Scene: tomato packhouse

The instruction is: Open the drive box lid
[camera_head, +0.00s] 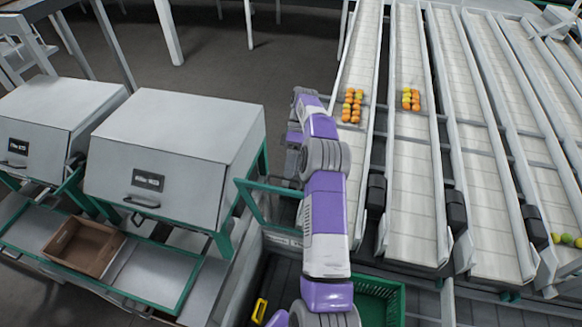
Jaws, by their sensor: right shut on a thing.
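My right arm reaches up through the middle of the view, and its far end bends down. My right gripper (292,168) is at that end, beside the green frame (262,205), mostly hidden behind my own arm links. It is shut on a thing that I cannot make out. I cannot pick out the drive box or its lid for sure; a grey cover (285,240) shows partly behind my arm. My left gripper is not in view.
Two pale closed boxes with front handles, a near one (185,125) and a farther-left one (45,115), stand at left. A brown carton (103,252) sits below. Sloping conveyor lanes (410,170) carrying tomatoes fill the right. A green crate (385,285) lies beside my arm.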

